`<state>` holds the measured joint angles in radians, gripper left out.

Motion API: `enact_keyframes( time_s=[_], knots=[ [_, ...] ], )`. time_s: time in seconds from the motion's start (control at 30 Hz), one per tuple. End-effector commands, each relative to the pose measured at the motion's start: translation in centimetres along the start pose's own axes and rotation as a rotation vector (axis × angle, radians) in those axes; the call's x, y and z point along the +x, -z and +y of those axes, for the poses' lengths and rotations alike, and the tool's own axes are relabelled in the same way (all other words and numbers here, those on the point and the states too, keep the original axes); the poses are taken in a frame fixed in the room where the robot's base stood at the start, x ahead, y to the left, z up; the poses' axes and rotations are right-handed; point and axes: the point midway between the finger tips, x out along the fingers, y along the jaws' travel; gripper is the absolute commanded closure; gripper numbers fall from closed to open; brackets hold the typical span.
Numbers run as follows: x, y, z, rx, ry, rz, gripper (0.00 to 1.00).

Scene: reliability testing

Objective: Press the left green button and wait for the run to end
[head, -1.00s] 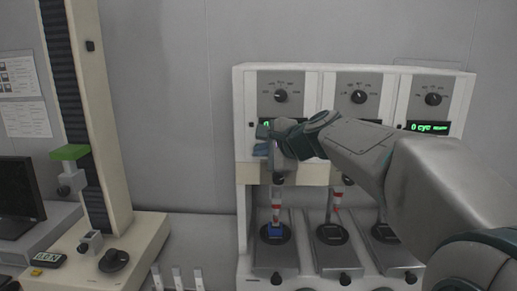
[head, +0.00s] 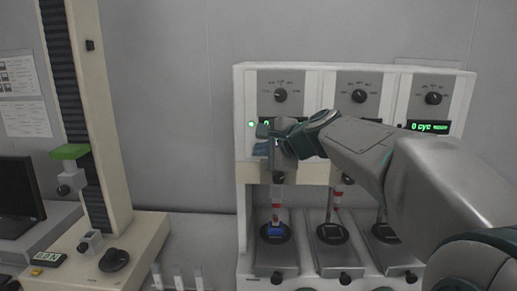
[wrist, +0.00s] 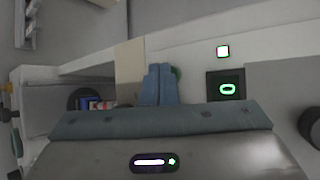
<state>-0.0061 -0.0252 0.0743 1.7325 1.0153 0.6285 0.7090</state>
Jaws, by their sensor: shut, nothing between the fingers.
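The test machine (head: 240,90) has three stations side by side. At the left station, a small green lamp (head: 251,124) is lit beside the display. The wrist view shows this lit lamp (wrist: 223,51) and the display (wrist: 226,87) reading 0. My gripper (head: 261,139) is shut and empty at the left station's front panel. In the wrist view its blue fingertips (wrist: 160,84) are together, right in front of a green button (wrist: 177,73), which they mostly hide; I cannot tell whether they touch it. A blue sample (head: 275,230) lies under the left station's red-and-white plunger (head: 277,198).
The middle (head: 359,97) and right (head: 433,99) stations stand to the right, partly behind my arm. The right display (head: 428,127) reads 0 cyc. A tall column tester (head: 85,110) and a dark monitor (head: 20,195) stand at the left.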

Motion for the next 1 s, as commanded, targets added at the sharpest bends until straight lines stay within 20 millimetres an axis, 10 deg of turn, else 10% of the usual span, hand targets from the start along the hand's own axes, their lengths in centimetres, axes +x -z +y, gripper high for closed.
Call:
enact_keyframes(
  time_s=[1.0],
  knots=[
    [-3.8,-2.8,2.9,0.0,0.0,-0.001,1.0]
  ],
)
